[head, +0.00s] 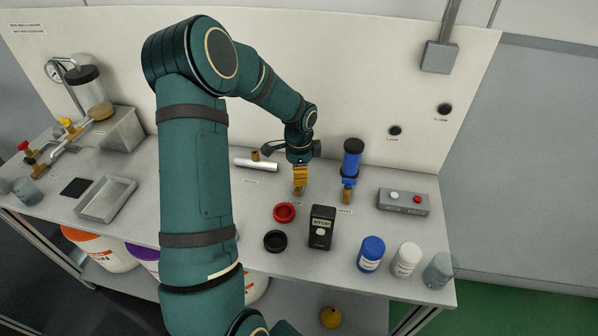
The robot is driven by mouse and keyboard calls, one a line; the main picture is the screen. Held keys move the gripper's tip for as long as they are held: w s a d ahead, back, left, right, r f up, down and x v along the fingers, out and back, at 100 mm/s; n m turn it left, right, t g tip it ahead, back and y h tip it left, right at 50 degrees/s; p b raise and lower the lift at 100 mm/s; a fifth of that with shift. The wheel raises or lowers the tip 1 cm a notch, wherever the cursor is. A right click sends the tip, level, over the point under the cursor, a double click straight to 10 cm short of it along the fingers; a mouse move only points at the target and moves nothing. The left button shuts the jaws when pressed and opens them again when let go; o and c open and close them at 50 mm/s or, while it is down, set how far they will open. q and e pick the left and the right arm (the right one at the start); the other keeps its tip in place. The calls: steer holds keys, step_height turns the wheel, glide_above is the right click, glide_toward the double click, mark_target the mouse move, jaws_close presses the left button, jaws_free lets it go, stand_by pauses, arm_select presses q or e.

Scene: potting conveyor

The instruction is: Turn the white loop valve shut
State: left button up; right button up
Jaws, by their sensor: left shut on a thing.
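My left gripper (299,176) reaches down to the table in the middle of the head view, pointing downward. It is shut on a small brass-coloured fitting (299,191) standing on the table. The gripper covers most of this fitting, so I cannot tell its handle or how far it is turned. I cannot make out a white loop handle anywhere. At the far left, piping carries a red valve handle (23,146) and a yellow one (67,124). My right gripper is not in view.
A blue cylinder (352,158) on a brass fitting stands just right of the gripper. A silver tube (256,165) lies to its left. A black meter (322,227), a red ring (285,212) and a black ring (275,241) are in front. Several jars stand front right.

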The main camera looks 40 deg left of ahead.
arm_select(q)
steer(key=n, duration=0.3)
steer(key=shift+n, duration=0.3)
steer(key=n, duration=0.3)
steer(key=shift+n, duration=0.4)
steer(key=n+p, duration=0.1)
steer(key=n, duration=0.2)
steer(key=shift+n, duration=1.9)
steer(key=o, duration=1.2)
steer(key=shift+r, duration=0.15)
